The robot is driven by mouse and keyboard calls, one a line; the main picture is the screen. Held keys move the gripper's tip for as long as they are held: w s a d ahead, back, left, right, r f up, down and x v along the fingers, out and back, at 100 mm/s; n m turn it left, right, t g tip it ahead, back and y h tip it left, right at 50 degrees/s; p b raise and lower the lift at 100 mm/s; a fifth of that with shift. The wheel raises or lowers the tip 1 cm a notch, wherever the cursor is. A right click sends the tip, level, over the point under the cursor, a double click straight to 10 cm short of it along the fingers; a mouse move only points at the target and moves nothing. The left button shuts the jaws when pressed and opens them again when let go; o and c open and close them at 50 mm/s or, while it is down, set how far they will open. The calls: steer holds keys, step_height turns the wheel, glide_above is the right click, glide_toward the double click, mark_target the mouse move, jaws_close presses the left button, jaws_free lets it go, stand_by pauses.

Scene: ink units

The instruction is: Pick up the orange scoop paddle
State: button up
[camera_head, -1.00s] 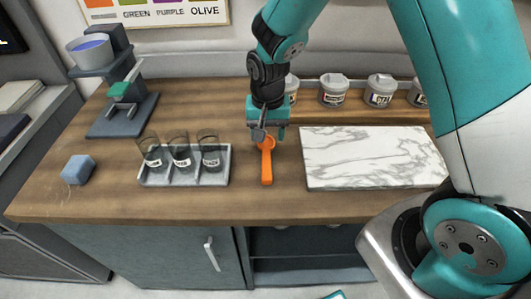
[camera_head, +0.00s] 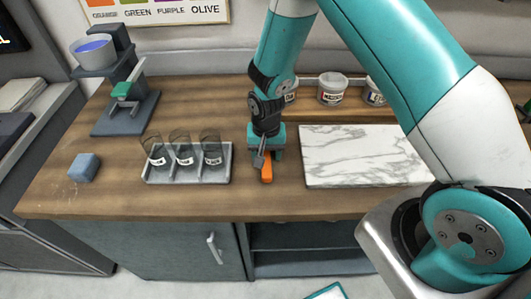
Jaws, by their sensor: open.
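The orange scoop paddle (camera_head: 267,172) lies on the wooden counter, between the tray of jars and the marble slab. Its near end shows; the rest is hidden behind my gripper. My gripper (camera_head: 265,158) points down over the paddle with its jaws open, low and close to the counter. One finger shows in front of the paddle's middle. I cannot tell whether the fingers touch the paddle.
A grey tray (camera_head: 188,179) with clear labelled cups stands just left. A marble slab (camera_head: 365,158) lies just right. A blue block (camera_head: 84,167) and a stand with a bowl (camera_head: 96,51) are further left. Labelled tubs (camera_head: 332,89) line the back.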

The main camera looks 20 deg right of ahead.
mark_target(266, 153)
jaws_close()
steer(key=shift+r, duration=0.15)
step_height(266, 153, up, 20)
steer(key=b, duration=0.3)
steer(key=c, duration=1)
jaws_free()
steer(key=shift+f, duration=0.2)
jaws_close()
